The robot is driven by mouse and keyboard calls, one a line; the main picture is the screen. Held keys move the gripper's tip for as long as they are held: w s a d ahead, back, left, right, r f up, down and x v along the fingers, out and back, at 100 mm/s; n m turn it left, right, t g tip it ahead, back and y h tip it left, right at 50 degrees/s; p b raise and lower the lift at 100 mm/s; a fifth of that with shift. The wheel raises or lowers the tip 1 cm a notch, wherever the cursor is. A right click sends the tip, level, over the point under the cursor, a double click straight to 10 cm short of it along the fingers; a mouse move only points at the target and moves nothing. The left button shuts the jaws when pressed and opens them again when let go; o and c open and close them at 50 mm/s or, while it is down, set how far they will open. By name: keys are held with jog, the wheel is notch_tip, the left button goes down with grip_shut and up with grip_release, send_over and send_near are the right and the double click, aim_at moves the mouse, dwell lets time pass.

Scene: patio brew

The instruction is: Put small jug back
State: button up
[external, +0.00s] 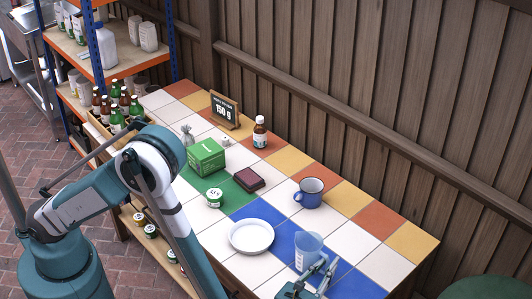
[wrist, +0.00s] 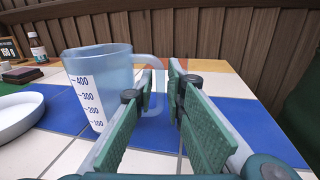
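The small jug (external: 308,248) is a translucent blue measuring jug with printed marks. It stands upright on the tiled table near its front right end. In the wrist view the jug (wrist: 100,85) is at left, with its handle toward my fingers. My gripper (external: 318,274) is low beside the jug's handle side. In the wrist view my gripper (wrist: 160,88) is open, with a gap between its green pads. The handle shows in and beyond that gap; I cannot tell whether a finger touches it.
A white plate (external: 251,236) lies left of the jug. A blue mug (external: 309,192), dark red box (external: 249,179), green box (external: 206,157), round tin (external: 214,197), brown bottle (external: 260,132) and scale sign (external: 225,109) stand farther back. A crate of bottles (external: 112,130) is at far left. The right end is clear.

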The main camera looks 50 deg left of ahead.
jog(key=shift+o, duration=0.4)
jog(key=shift+r, duration=0.2)
jog(key=shift+p+v, duration=1.15)
jog(key=shift+v, duration=4.85)
